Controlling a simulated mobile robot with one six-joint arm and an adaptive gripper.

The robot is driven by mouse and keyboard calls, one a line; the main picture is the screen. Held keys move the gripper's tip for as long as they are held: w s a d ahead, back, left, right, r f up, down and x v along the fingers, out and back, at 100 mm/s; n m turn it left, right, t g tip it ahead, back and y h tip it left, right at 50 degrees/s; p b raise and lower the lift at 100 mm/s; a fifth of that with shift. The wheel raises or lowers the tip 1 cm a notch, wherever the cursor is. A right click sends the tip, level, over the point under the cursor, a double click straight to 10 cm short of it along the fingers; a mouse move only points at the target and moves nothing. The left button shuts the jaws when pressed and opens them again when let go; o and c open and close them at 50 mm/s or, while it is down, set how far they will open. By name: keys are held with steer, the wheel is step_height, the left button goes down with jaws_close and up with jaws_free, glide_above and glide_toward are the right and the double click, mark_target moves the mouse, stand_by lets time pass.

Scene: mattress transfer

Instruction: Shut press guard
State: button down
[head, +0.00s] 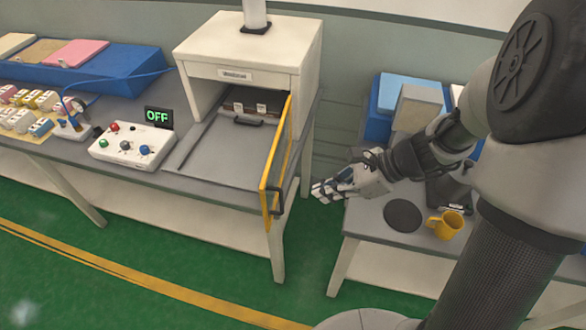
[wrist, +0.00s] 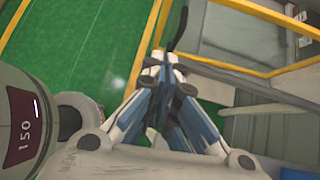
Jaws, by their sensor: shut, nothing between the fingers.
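The press (head: 245,60) is a white box housing on the table, with its front open. Its guard (head: 276,150) is a yellow-framed clear panel that stands swung open at the right side of the opening. A dark handle (head: 277,201) is on the guard's free end. My gripper (head: 316,192) is shut and empty, to the right of the guard and apart from it in the head view. In the wrist view, my gripper (wrist: 160,62) points towards the yellow guard frame (wrist: 230,72), and the dark handle (wrist: 180,28) shows just beyond the fingertips.
A control box (head: 130,146) with coloured knobs and a green OFF display (head: 157,117) stand left of the press. A floor gap separates the tables.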

steer(key=b, duration=0.4)
glide_toward(266, 207)
step_height(266, 207, down, 3)
steer(key=d, duration=0.1)
steer(key=shift+w+a, duration=0.15)
steer(key=shift+a, duration=0.85)
steer(key=shift+w+a, duration=0.15)
steer(key=shift+a, duration=0.85)
steer(key=shift+a, duration=0.1)
